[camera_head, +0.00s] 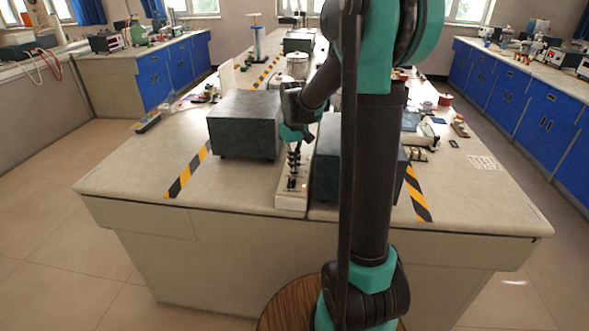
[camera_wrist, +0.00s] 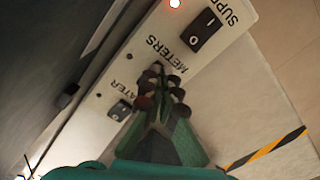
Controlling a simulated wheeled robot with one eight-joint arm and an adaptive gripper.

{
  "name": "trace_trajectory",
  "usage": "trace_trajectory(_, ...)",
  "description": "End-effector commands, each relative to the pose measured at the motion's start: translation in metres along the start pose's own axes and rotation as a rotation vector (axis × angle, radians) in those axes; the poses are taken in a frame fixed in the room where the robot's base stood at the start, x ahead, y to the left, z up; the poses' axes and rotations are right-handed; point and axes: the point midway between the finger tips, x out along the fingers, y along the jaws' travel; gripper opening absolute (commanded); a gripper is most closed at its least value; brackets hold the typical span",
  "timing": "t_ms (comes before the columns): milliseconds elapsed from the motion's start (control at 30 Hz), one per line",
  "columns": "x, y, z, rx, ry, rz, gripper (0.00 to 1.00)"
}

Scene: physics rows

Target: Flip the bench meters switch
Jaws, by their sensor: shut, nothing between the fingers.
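A white switch panel (camera_wrist: 112,85) runs diagonally across the wrist view. In the head view, the panel (camera_head: 291,202) lies on the bench between two dark boxes. Its printed labels read SUPPLY, METERS and, partly covered, HEATER. My gripper (camera_wrist: 164,88) is shut and empty, its dark fingertips together over the panel just beside the METERS label. The fingers hide most or all of the meters switch; I cannot tell its position or whether they touch it. In the head view my gripper (camera_head: 293,178) points down above the panel.
The black supply rocker (camera_wrist: 206,31) and a lit red lamp (camera_wrist: 175,3) are on one side, the heater switch (camera_wrist: 120,110) on the other. A left dark box (camera_head: 243,125) and right dark box (camera_head: 326,160) closely flank the panel. Striped tape (camera_head: 187,172) marks the bench.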

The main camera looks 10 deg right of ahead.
Motion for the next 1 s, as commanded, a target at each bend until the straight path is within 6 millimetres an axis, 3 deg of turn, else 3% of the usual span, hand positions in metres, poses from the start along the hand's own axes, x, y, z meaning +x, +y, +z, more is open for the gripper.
trace_trajectory(267,0.0,0.0,0.0,0.0,0.0,0.0,0.0)
trace_trajectory(1000,-0.052,0.0,0.0,0.0,0.0,0.0,0.0)
